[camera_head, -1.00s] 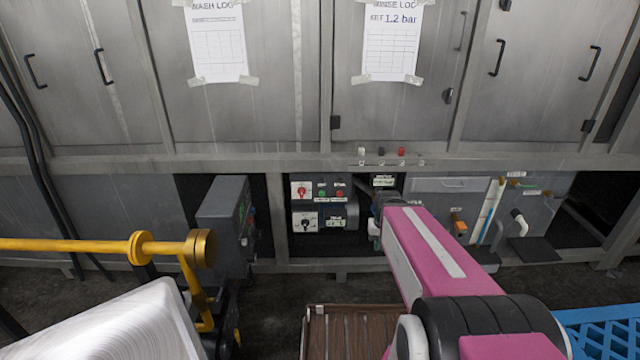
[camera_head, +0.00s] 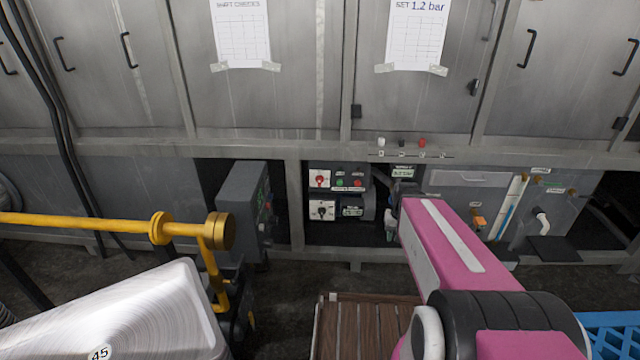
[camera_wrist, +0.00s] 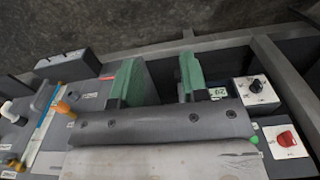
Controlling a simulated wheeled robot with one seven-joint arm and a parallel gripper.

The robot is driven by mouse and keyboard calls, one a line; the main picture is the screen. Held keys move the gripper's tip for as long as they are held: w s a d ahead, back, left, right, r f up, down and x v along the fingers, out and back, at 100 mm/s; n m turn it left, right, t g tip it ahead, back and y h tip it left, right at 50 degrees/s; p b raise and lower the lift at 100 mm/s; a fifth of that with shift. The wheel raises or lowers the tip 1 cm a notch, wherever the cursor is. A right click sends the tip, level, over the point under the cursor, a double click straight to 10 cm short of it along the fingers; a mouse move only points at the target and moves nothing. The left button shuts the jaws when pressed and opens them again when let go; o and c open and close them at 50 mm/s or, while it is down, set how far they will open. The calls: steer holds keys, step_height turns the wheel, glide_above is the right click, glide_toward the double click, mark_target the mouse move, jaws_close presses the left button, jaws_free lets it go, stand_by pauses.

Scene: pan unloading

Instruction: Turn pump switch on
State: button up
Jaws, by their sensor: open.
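The labels are too small to tell which is the pump switch. The wrist view also shows the black knob (camera_wrist: 256,87) and the red switch (camera_wrist: 286,139). My gripper (camera_wrist: 158,78) is open and empty, its two green fingers apart. In the wrist view, both controls lie right of the fingers, touching neither. The head view hides the fingertips.
An orange-handled valve (camera_head: 480,221) and pipes are at right. A yellow rail (camera_head: 100,223) crosses the left.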

steer(key=w+a+f+n+t+y, duration=0.15)
steer(key=w+a+f+t, duration=0.3)
steer(key=w+a, duration=0.45)
steer(key=m+t, duration=0.1)
steer(key=t, duration=1.7)
glide_toward(319, 181)
steer(key=shift+h, duration=0.35)
steer(key=x, duration=0.9)
steer(key=shift+w+a+r, duration=0.1)
steer(key=shift+w, duration=0.1)
jaws_close()
